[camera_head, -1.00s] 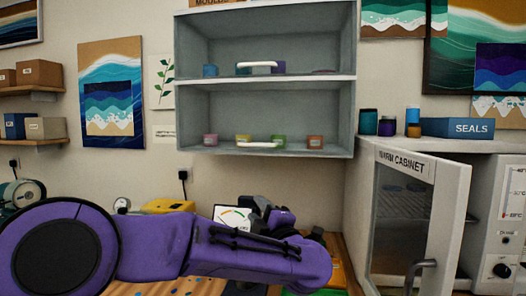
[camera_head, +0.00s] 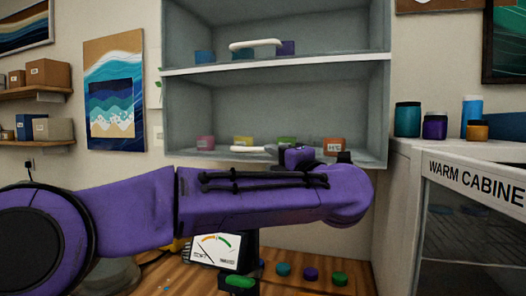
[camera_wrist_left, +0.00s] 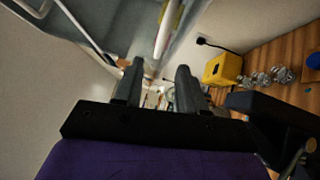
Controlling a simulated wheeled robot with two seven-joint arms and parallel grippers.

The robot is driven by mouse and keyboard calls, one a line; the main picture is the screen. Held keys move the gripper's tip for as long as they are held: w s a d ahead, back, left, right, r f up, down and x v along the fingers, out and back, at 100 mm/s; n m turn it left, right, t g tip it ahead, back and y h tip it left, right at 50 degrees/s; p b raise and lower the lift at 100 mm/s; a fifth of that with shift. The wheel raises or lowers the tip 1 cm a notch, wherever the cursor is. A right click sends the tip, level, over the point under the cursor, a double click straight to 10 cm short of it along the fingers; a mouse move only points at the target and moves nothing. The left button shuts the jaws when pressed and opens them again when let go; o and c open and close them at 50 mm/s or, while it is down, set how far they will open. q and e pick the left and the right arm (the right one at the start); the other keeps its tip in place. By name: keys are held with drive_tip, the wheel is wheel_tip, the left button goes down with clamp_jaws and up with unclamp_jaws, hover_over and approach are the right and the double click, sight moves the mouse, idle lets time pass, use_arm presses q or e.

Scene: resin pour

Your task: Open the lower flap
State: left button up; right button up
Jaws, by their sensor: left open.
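The shelf cabinet (camera_head: 166,100) has an upper and a lower bay. A white bar handle (camera_head: 238,150) runs along the bottom edge of the lower bay, and its clear flap appears closed. My left gripper (camera_head: 297,157) is partly hidden behind my purple arm, close to the right end of that handle. In the left wrist view, its two dark fingers (camera_wrist_left: 157,75) are apart with nothing held between them. A pale bar (camera_wrist_left: 166,32), apparently the handle, lies just beyond the fingertips; contact cannot be told. My right gripper is out of view.
Small colored pots, including a yellow one (camera_head: 243,142), stand in the lower bay. The upper bay has another white handle (camera_head: 256,45). The warm cabinet (camera_head: 470,215) stands at right with jars (camera_head: 407,119) on top. A gauge (camera_head: 215,251) and several lids stand on the wooden table below.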

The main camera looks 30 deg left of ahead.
sight(255, 151)
use_arm(q)
drive_tip(key=p+x, duration=0.2)
drive_tip(key=x, duration=0.6)
drive_tip(key=shift+a, duration=0.25)
drive_tip(key=shift+w+f, duration=0.1)
clamp_jaws()
